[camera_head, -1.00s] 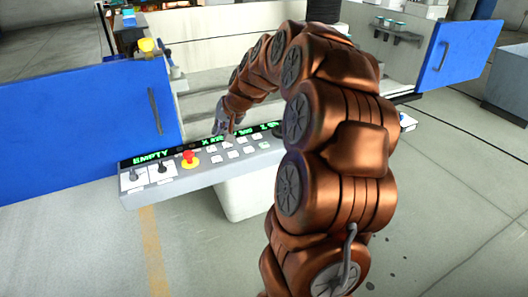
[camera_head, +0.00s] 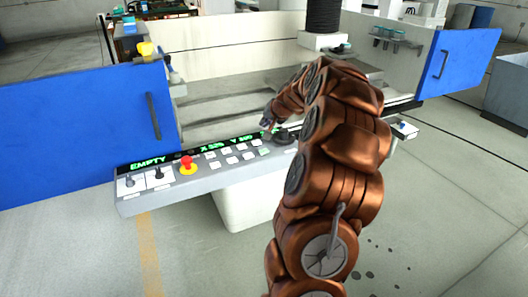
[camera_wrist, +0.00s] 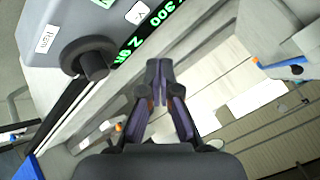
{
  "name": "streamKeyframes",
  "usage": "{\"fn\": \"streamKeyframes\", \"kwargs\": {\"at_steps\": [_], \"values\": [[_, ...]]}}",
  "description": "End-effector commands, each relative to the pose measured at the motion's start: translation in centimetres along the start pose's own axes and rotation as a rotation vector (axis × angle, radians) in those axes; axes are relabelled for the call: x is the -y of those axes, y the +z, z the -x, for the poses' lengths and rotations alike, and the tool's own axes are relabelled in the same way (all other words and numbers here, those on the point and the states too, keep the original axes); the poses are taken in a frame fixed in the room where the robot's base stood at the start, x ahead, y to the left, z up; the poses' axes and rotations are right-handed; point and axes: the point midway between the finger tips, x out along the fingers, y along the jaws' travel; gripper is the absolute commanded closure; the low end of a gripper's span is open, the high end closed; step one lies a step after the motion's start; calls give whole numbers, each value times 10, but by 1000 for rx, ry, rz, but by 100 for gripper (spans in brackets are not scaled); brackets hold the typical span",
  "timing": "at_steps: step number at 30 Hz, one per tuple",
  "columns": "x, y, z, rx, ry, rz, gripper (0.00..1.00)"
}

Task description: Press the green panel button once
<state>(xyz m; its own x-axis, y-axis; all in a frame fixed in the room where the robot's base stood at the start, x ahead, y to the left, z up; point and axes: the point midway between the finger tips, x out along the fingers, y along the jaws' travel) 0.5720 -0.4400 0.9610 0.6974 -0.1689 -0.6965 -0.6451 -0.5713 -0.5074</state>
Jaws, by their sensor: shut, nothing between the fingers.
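The control panel (camera_head: 200,187) slopes along the front of the machine, with several small pale buttons (camera_head: 227,160), a red mushroom button (camera_head: 187,164) on a yellow base, and a black strip with green readouts (camera_head: 150,162). My gripper (camera_head: 268,124) is over the panel's back edge, right of the button rows. In the wrist view my gripper (camera_wrist: 158,82) is shut and empty, beside the readout strip (camera_wrist: 150,28) and a black knob (camera_wrist: 92,62).
A blue door (camera_head: 70,130) stands left of the panel and another blue door (camera_head: 458,62) at the right. The open machine tank (camera_head: 235,95) lies behind the panel. A yellow-topped part (camera_head: 146,48) stands at the tank's left corner. The floor in front is clear.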

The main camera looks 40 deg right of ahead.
Motion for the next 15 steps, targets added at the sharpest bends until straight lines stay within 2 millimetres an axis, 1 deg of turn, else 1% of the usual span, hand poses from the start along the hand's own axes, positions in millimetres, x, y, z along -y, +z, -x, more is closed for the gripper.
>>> {"fn": "streamKeyframes", "kwargs": {"at_steps": [8, 15], "values": [[-8, 9, -11, 2, 0, 0, 100], [-21, 22, -30, 3, -1, 0, 100]]}}
